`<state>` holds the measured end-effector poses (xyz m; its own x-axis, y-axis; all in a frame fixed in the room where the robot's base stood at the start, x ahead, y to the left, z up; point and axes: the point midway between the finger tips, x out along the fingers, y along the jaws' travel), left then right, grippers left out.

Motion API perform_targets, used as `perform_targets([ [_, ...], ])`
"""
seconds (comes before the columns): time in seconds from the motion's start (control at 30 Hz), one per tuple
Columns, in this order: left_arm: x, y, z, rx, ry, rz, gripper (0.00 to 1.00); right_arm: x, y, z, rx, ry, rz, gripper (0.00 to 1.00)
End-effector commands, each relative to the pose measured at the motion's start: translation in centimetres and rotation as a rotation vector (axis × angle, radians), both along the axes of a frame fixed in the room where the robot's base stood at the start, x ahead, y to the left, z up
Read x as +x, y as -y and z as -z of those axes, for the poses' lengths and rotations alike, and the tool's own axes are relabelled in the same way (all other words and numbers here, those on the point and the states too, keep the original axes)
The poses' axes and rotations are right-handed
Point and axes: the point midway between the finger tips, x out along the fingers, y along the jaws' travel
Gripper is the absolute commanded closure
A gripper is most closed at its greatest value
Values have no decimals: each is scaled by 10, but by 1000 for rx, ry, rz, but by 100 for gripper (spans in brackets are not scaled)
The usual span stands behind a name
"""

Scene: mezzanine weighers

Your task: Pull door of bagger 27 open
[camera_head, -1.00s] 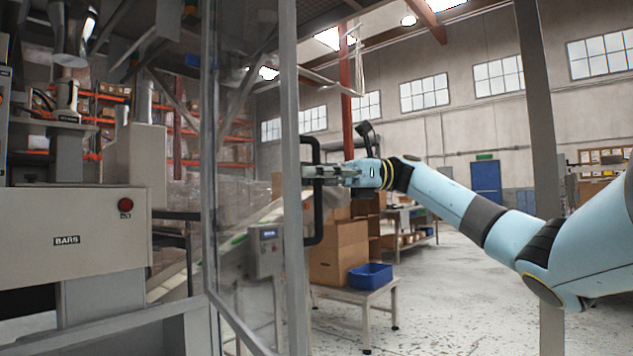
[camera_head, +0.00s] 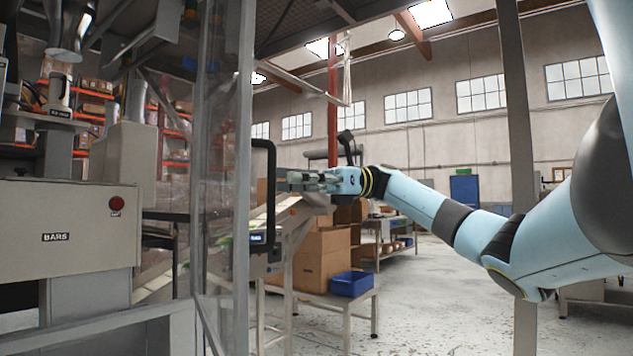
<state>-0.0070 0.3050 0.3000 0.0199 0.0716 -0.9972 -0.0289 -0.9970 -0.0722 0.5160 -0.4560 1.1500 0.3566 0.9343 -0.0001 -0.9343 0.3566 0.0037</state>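The clear door (camera_head: 222,215) of the bagger has a grey metal frame (camera_head: 243,110) and stands at an angle, its free edge towards me. A black bar handle (camera_head: 271,205) is on that edge. My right gripper (camera_head: 283,181) comes in from the right at about the upper middle of the handle. Its two fingers look apart, with their tips just right of the handle bar. I see nothing held between them, and whether they touch the bar is unclear. No number 27 is readable. My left gripper is not in view.
A grey machine marked BARS (camera_head: 62,235) stands left, with a red button (camera_head: 117,203). Behind the door are a small control box (camera_head: 262,240), cardboard boxes (camera_head: 322,258) and a blue bin (camera_head: 352,283) on a table. A grey post (camera_head: 521,150) stands right. Open floor lies between.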

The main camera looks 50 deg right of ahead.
Motion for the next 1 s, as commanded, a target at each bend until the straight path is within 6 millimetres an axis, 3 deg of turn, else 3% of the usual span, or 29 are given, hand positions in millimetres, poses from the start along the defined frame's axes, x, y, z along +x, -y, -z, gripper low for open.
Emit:
perform_targets([
  [0.2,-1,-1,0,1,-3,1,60,-17,48,0,2,0,3,62],
  [0.43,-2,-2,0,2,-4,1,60,-29,78,1,2,1,-1,62],
  [0.77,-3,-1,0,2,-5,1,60,-31,83,2,1,-2,-4,62],
  [0.9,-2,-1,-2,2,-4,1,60,-24,78,10,31,-23,4,78],
  [0.97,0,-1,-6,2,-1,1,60,-10,69,25,92,-68,21,85],
  [1.0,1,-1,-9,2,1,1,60,4,60,42,157,-115,43,91],
])
